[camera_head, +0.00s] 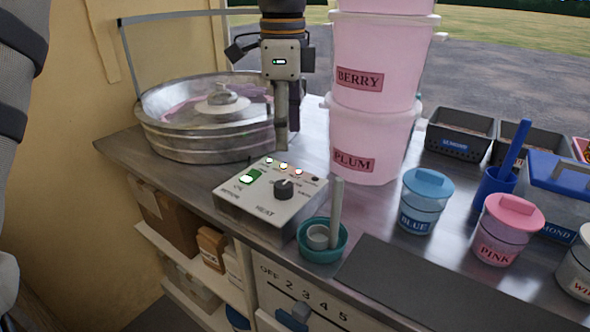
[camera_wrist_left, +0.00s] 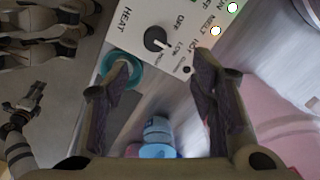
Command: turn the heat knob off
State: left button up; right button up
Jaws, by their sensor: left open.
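The heat knob (camera_head: 284,189) is a dark round knob with a white pointer on the top of a pale control box (camera_head: 258,212). In the left wrist view the knob (camera_wrist_left: 156,38) lies beyond my fingertips, its pointer slanting to the lower right, away from the OFF mark; the exact setting is too small to read. My left gripper (camera_head: 287,138) hangs pointing down above the back of the box, open and empty, apart from the knob. In the left wrist view its two fingers (camera_wrist_left: 162,78) stand wide apart. What seems my right gripper (camera_wrist_left: 22,112) is small at the left.
A green switch and several lit lamps are on the box. A metal candyfloss pan (camera_head: 205,137) stands behind left, stacked pink tubs (camera_head: 371,130) behind right. A teal bowl (camera_head: 322,252) with an upright stick stands close to the box's right side. A dark mat (camera_head: 440,290) lies right.

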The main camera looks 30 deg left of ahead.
aim_at(283, 184)
pick_arm(q)
jog(key=f, duration=0.7)
jog(key=s+f, duration=0.1)
jog(key=f, duration=0.2)
jog(key=shift+f, duration=0.2)
jog(key=shift+w, duration=0.1)
jog(key=c, duration=1.2)
